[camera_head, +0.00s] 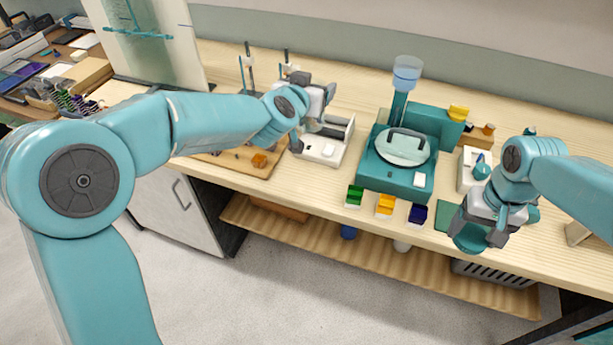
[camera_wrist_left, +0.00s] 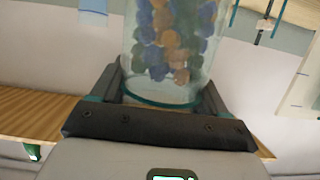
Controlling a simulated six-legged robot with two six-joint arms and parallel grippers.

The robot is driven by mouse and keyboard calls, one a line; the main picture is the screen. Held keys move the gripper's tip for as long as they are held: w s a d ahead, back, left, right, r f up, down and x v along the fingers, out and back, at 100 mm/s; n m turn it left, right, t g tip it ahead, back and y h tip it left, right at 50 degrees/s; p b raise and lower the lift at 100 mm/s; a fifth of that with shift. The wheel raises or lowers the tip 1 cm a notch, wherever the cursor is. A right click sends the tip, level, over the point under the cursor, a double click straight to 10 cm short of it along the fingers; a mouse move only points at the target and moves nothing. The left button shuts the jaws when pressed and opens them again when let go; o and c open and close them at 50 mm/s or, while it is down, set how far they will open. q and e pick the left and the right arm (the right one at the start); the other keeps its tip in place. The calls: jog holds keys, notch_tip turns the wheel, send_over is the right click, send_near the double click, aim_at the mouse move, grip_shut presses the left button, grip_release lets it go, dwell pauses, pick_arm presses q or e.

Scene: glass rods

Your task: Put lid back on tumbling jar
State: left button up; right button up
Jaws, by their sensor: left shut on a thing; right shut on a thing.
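A clear jar (camera_wrist_left: 172,88) filled with blue, orange and brownish pieces fills the upper middle of the left wrist view. A teal ring runs around its lower end. My left gripper (camera_wrist_left: 163,95) is shut on the jar, a finger on each side. In the head view my left gripper (camera_head: 318,100) is above the back of the bench, and I cannot clearly make out the jar there. My right gripper (camera_head: 486,230) is shut on a round teal lid (camera_head: 468,241), in front of the bench's front edge at right. The jar's top is cut off.
A teal machine (camera_head: 372,165) with a round white plate (camera_head: 403,148) stands mid-bench. A white tray (camera_head: 327,147) is left of it. Green (camera_head: 354,195), yellow (camera_head: 385,204) and blue (camera_head: 417,212) small bins line the front edge. A wooden board (camera_head: 240,160) lies at left.

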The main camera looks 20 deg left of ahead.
pick_arm(q)
jog(key=shift+a, duration=0.2)
pick_arm(e)
jog(key=shift+a, duration=0.15)
pick_arm(q)
jog(key=f+b, duration=0.1)
jog(key=f, duration=0.2)
jog(key=f+b, duration=0.1)
jog(key=f, duration=0.2)
jog(key=shift+d+f+b, duration=0.2)
jog(key=shift+f+b, duration=0.1)
jog(key=shift+b, duration=0.05)
pick_arm(e)
jog(key=f, duration=0.2)
jog(key=shift+d+f, duration=0.2)
jog(key=shift+f, duration=0.15)
jog(key=shift+a+f, duration=0.1)
jog(key=shift+f, duration=0.05)
jog(key=shift+w+a, duration=0.15)
pick_arm(q)
notch_tip(320, 180, down, 9)
jog(key=shift+w+a+f, duration=0.15)
jog(key=shift+a+f, duration=0.05)
jog(key=shift+a, duration=0.05)
jog(key=shift+d+f, duration=0.1)
notch_tip(320, 180, down, 4)
jog(key=shift+f, duration=0.1)
